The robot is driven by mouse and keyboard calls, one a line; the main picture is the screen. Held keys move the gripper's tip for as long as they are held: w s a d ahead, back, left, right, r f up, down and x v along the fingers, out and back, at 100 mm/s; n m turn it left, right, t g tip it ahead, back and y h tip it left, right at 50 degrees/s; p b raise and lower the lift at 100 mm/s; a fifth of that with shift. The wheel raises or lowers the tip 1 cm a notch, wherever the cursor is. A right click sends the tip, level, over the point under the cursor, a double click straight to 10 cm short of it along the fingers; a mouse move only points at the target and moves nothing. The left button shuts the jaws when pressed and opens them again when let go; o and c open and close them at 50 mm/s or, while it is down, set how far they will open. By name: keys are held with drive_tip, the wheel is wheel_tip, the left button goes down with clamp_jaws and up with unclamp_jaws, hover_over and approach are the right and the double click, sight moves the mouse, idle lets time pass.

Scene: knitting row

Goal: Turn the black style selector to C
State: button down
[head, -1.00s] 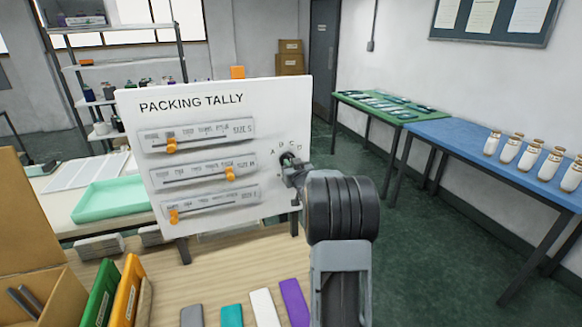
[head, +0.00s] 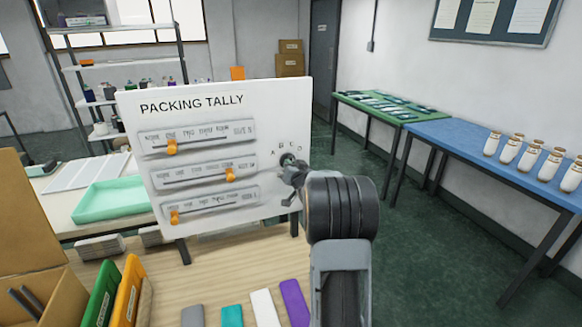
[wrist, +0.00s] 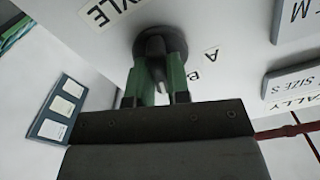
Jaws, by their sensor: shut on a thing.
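The black style selector (head: 287,158) sits at the right of the white PACKING TALLY board, below a small arc of letters (head: 285,147). In the wrist view the round black selector (wrist: 152,42) has its grip between my two green fingers. My gripper (head: 290,174) is shut on it, and its fingers also show in the wrist view (wrist: 158,72). The letters A (wrist: 214,55) and B (wrist: 197,77) show beside it, with part of the STYLE label (wrist: 112,10). My gripper hides the selector's pointing end, so I cannot tell its letter.
The board (head: 200,98) carries three sliders with orange knobs (head: 171,146). Coloured blocks (head: 264,308) lie on the wooden table in front. Green and orange folders (head: 127,290) stand at left. A blue table (head: 450,140) with jars is at right, with open floor between.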

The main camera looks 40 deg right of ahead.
drive_tip(key=shift+r, duration=0.1)
drive_tip(key=c, duration=1.1)
unclamp_jaws()
drive_tip(key=shift+s, duration=0.1)
drive_tip(key=b+v, duration=0.2)
drive_tip(key=v, duration=1.1)
drive_tip(key=shift+s, duration=0.3)
